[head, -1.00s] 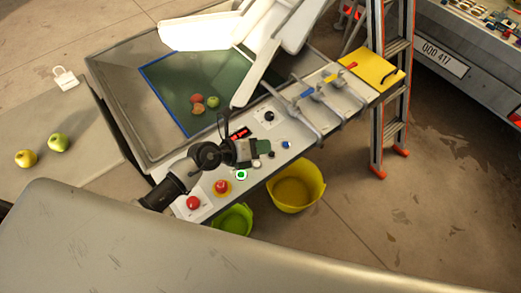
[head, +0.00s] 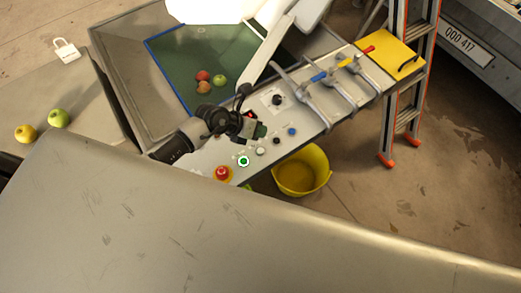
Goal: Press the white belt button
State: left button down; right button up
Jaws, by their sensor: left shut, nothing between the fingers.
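The white belt button (head: 261,151) is a small pale round button on the grey control panel (head: 205,160), between a lit green button (head: 244,161) and a black button (head: 277,141). A blue button (head: 292,131) sits farther right in the same row. My left gripper (head: 258,131) is over the panel, just beyond the white button in the picture. It is shut and empty, and looks apart from the button. Its height over the panel is hard to judge. My right gripper is not in view.
A red mushroom button (head: 223,173) on a yellow base is left of the green button. A yellow bucket (head: 302,171) is below. A large grey surface (head: 200,235) fills the foreground.

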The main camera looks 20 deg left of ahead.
aim_at(259, 149)
pick_arm(q)
notch_tip(259, 149, down, 7)
jog(key=b, duration=0.6)
jog(key=shift+f, duration=0.4)
dwell(1.3)
jog(key=shift+f+b, duration=0.4)
